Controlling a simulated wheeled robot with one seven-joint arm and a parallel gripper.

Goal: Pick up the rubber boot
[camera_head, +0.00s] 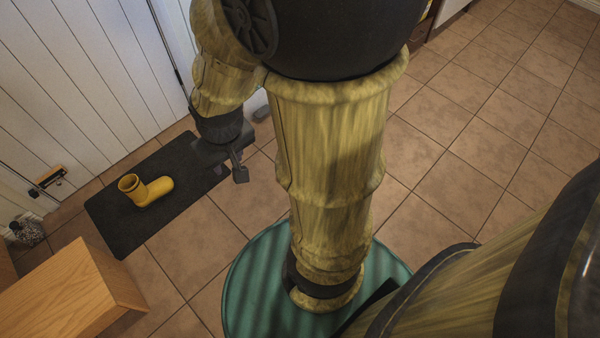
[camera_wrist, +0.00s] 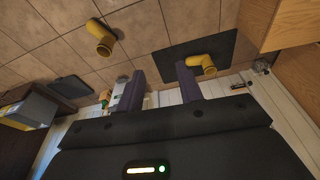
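A yellow rubber boot (camera_head: 146,190) stands on a dark mat (camera_head: 120,235) near the white door in the head view. It also shows in the wrist view (camera_wrist: 203,63), just past the right finger. A second yellow boot (camera_wrist: 101,36) is on the bare tiles at the upper left of the wrist view; I cannot make it out in the head view. My gripper (camera_head: 226,168) is above the floor, to the right of the mat boot in the head view. In the wrist view its two fingers (camera_wrist: 160,70) are apart with nothing between them.
A wooden cabinet (camera_head: 75,290) stands beside the mat at the lower left. The white plank door and wall (camera_head: 90,70) run behind the mat. In the wrist view another dark mat (camera_wrist: 69,87) lies at left. Tiled floor (camera_head: 480,130) is open at right.

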